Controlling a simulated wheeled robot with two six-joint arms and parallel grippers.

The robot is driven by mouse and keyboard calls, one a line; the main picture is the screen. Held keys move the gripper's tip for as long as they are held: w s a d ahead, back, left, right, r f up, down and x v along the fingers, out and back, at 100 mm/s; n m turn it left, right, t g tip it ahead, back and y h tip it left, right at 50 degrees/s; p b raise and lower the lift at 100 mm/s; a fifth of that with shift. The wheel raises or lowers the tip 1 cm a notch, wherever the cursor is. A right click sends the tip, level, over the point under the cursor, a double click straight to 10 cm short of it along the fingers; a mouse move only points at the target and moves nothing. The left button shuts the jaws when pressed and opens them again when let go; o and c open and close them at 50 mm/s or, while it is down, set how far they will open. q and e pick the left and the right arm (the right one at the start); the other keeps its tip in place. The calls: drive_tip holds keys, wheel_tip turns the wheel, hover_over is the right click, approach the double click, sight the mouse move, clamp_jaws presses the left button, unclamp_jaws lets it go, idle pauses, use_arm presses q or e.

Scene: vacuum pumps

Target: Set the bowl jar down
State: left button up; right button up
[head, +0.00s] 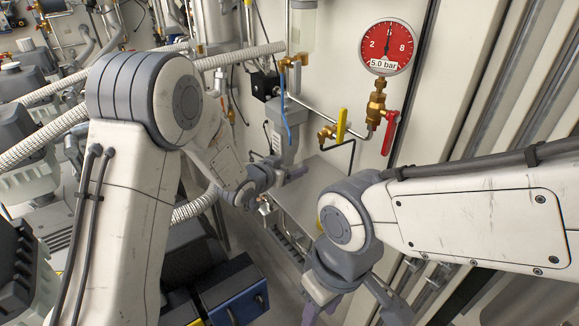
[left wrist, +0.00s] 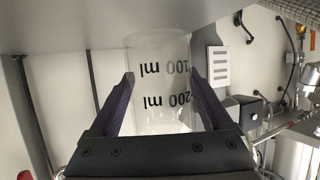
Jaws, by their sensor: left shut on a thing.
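The bowl jar (left wrist: 155,50) is a clear jar with black 100 ml and 200 ml marks, which read upside down in the left wrist view. My left gripper (left wrist: 158,95) is shut on it, with one dark finger along each side. The jar's end away from the gripper lies close to a flat grey surface (left wrist: 220,18); I cannot tell if they touch. In the head view my left gripper (head: 285,172) is beside the wall fittings, and I cannot make out the jar there. My right gripper (head: 348,300) is low at the centre right, fingers apart, with nothing visible between them.
A red pressure gauge (head: 388,47) with a red-handled valve (head: 390,130) is on the wall. A yellow-handled valve (head: 341,125) and a clear vessel (head: 302,28) are left of it. A grey metal plate (head: 312,180) lies below. Ribbed hoses (head: 240,57) and pumps crowd the left.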

use_arm(q)
drive_tip(key=shift+f+b, duration=0.35)
drive_tip(key=shift+f, duration=0.15)
drive_tip(key=shift+f, duration=0.25)
drive_tip(key=o, duration=1.4)
drive_tip(key=shift+s+a+r+b, duration=0.15)
drive_tip(key=shift+s+a+b, duration=0.1)
drive_tip(key=shift+s+b, duration=0.2)
drive_tip(key=b+v, duration=0.2)
drive_tip(key=v, duration=0.7)
drive_tip(key=shift+s+a+r, duration=0.1)
drive_tip(key=shift+s, duration=0.05)
